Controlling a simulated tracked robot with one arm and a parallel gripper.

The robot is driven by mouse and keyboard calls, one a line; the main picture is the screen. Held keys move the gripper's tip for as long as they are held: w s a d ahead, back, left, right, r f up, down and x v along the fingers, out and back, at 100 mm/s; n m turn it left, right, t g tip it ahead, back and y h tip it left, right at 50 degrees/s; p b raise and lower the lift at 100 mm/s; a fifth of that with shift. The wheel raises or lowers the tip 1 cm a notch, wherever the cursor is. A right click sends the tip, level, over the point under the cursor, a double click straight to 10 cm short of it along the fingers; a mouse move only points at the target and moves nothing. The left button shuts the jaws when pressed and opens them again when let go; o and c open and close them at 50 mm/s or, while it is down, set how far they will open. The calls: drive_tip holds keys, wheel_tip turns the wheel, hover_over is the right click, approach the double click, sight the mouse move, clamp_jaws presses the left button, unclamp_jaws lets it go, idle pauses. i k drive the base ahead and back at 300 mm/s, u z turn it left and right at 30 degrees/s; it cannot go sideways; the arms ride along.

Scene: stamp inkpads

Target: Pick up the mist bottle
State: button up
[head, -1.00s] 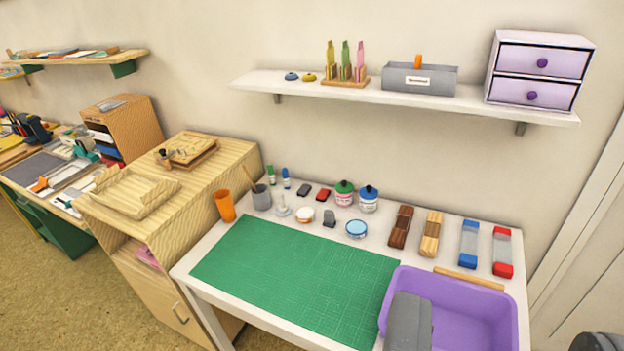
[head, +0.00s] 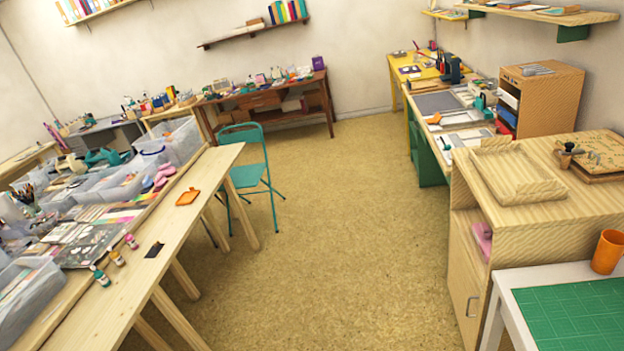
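I cannot make out a mist bottle for certain. Small bottles stand near the front edge of the long wooden table (head: 205,180) at left: a teal one (head: 100,276), an orange one (head: 117,258) and a pink one (head: 131,241). They are too small to tell whether any is a mist bottle. Other items on the far benches are too small to identify. My gripper is not in view.
Clear plastic bins (head: 172,142) crowd the left table. A green folding chair (head: 250,172) stands beside it. The floor (head: 340,230) down the middle is clear. A wooden cabinet (head: 540,235) and a white table's green mat (head: 575,312) are at right.

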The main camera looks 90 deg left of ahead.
sight(115, 256)
drive_tip(key=u, duration=2.6)
drive_tip(key=i, duration=3.25)
drive_tip(key=u, duration=2.75)
